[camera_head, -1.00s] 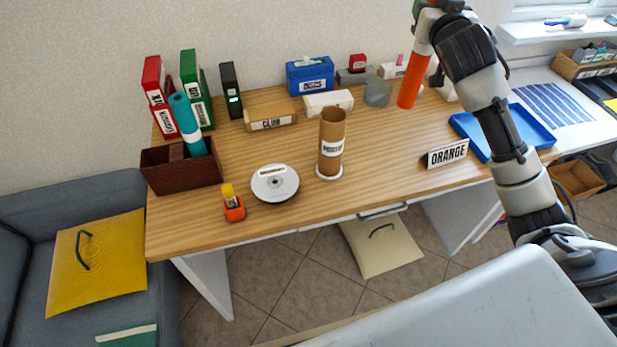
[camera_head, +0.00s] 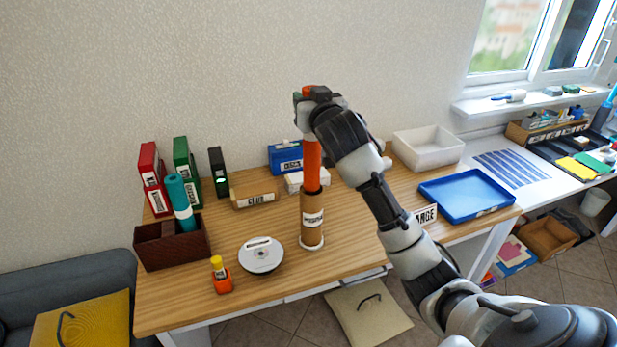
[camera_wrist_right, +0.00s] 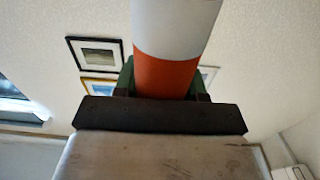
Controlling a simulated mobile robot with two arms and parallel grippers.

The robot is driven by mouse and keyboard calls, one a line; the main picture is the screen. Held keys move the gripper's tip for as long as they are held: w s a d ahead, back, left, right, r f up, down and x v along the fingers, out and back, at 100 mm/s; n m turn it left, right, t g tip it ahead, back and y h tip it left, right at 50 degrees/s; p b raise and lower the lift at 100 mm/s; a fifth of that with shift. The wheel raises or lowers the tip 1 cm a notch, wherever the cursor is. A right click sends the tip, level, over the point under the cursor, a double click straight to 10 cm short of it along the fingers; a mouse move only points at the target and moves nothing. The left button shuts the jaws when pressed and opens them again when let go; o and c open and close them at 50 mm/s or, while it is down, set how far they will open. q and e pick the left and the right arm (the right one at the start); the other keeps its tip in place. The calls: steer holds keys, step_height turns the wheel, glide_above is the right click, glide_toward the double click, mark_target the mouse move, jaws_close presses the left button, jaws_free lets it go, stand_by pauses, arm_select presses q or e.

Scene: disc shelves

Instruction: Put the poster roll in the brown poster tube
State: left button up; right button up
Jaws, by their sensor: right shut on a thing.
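The orange poster roll (camera_head: 312,165) is upright, with its lower end at the mouth of the brown poster tube (camera_head: 312,208). I cannot tell whether that end is inside the mouth or just above it. The tube stands upright on a white round base on the desk and bears a white label. My right gripper (camera_head: 308,97) is shut on the roll near its top, high above the tube. In the right wrist view the roll (camera_wrist_right: 167,75) shows orange with a white band, between the green fingers. My left gripper is not in view.
A dark brown box (camera_head: 172,245) holds a teal roll (camera_head: 180,203). A blue tray (camera_head: 467,196) and white bin (camera_head: 428,147) are at right. Bare wood lies around the tube.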

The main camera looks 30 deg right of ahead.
mark_target(309, 172)
step_height(309, 172, down, 14)
steer(key=shift+r+p, duration=0.1)
steer(key=shift+p, duration=0.3)
steer(key=shift+f, duration=2.35)
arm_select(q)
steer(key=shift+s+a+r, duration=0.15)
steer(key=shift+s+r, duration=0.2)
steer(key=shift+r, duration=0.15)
arm_select(e)
steer(key=o, duration=1.1)
steer(key=shift+s, duration=0.1)
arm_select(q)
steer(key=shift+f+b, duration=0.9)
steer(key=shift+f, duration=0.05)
arm_select(e)
steer(key=v, duration=1.2)
steer(key=shift+a, duration=0.1)
